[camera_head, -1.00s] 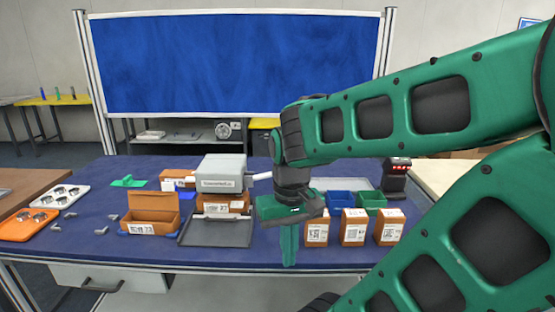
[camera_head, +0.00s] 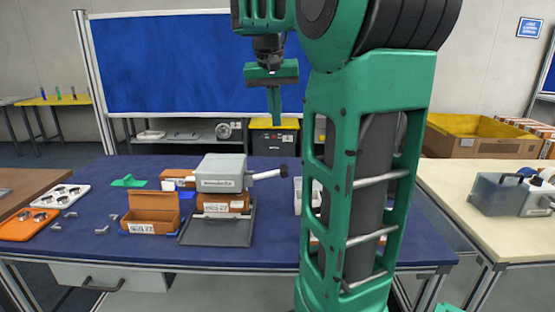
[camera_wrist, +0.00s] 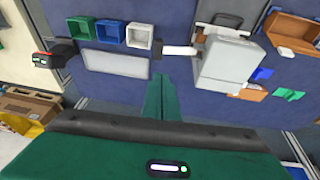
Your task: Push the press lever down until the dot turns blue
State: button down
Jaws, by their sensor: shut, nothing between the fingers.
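The press (camera_head: 221,174) is a grey box-shaped machine on the blue table, with an orange labelled box (camera_head: 224,203) in its opening. Its lever (camera_head: 264,174) is a pale rod with a dark knob, sticking out to the right and tilted slightly up. In the wrist view the press (camera_wrist: 226,60) and lever (camera_wrist: 180,50) show beyond my fingers. My gripper (camera_head: 274,112) is shut and empty, raised above the table, with its fingertips (camera_wrist: 160,80) apart from the lever. I cannot make out a dot on the press.
An open orange box (camera_head: 152,213) stands left of the press. A white tray (camera_head: 72,196) and an orange tray (camera_head: 28,224) lie at the far left. Green, blue and white bins (camera_wrist: 108,31) and a dark scanner (camera_wrist: 55,54) show in the wrist view.

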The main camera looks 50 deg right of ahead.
jog(key=shift+f, duration=0.1)
send_over(283, 167)
jog(key=a, duration=0.1)
notch_tip(283, 167, down, 12)
jog(key=shift+s+a+r, duration=0.1)
jog(key=shift+s+f, duration=0.1)
jog(key=shift+f, duration=0.65)
